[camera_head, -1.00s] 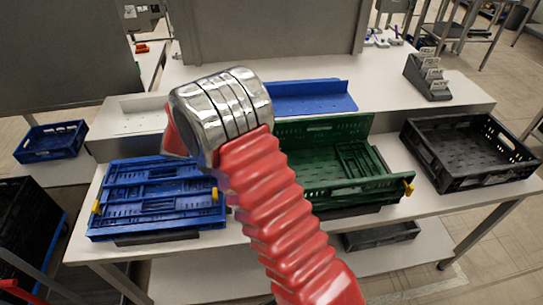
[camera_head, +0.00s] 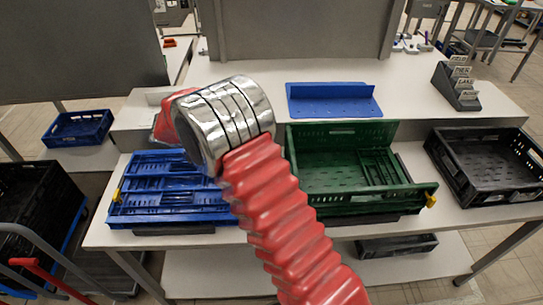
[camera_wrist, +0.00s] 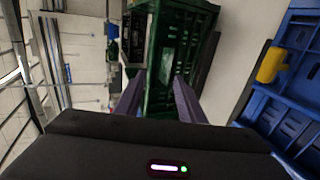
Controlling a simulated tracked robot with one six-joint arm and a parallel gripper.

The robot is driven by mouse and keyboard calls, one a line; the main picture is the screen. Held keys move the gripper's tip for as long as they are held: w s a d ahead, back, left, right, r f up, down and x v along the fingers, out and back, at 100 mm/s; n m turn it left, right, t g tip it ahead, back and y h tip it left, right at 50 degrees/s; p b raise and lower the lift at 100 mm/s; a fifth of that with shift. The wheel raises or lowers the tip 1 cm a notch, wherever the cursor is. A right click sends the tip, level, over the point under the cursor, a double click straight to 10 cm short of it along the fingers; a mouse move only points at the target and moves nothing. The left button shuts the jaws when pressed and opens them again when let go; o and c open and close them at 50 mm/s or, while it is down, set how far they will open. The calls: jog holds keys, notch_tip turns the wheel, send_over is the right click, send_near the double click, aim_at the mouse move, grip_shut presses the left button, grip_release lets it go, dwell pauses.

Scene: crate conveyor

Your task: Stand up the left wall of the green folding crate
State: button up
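The green folding crate (camera_head: 340,205) sits on the table right of my arm in the head view. Its back wall (camera_head: 340,133) stands up, and a panel (camera_head: 380,168) lies folded flat on the right side of its floor. My arm covers part of its left side, so I cannot tell how the left wall lies. In the wrist view the green crate (camera_wrist: 165,20) shows beyond my gripper (camera_wrist: 157,88). The two fingers are apart with nothing visibly held between them. The gripper's fingers are hidden in the head view.
A blue folded crate (camera_head: 165,213) with a yellow latch lies left of my arm. A black crate (camera_head: 485,198) stands at the right. A blue bracket (camera_head: 333,105) and a card holder (camera_head: 457,88) are on the raised shelf behind. A dark tray (camera_head: 397,246) is below the table.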

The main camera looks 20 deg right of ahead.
jog(key=shift+v, duration=2.5)
jog(key=shift+s, duration=0.15)
